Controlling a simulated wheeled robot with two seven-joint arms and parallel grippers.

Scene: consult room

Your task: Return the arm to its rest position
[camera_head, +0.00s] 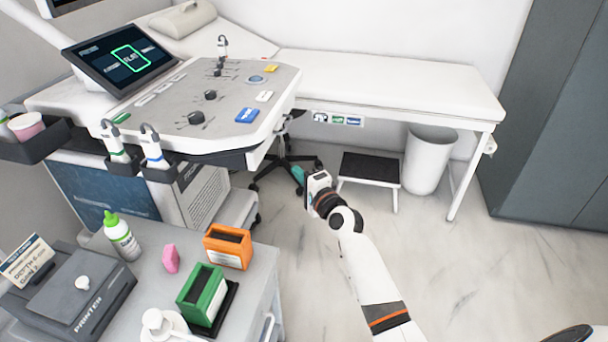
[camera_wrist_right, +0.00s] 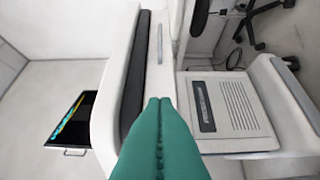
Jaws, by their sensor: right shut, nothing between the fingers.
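My right arm (camera_head: 368,268) comes in from the bottom of the head view and reaches up over the open floor. It is white with dark and orange bands. Its gripper (camera_head: 299,176) is at the far end, near the foot of the wheeled stool and left of the step stool. In the right wrist view the teal fingers (camera_wrist_right: 159,103) are pressed together with nothing between them. The gripper is apart from the console and the cart. My left gripper is not in the head view.
The ultrasound console (camera_head: 225,95) stands left of the arm. A grey cart (camera_head: 150,290) at lower left holds an orange box (camera_head: 228,258), a green box (camera_head: 192,312) and a bottle (camera_head: 122,238). An exam bed (camera_head: 390,82), step stool (camera_head: 368,168) and bin (camera_head: 428,160) stand behind.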

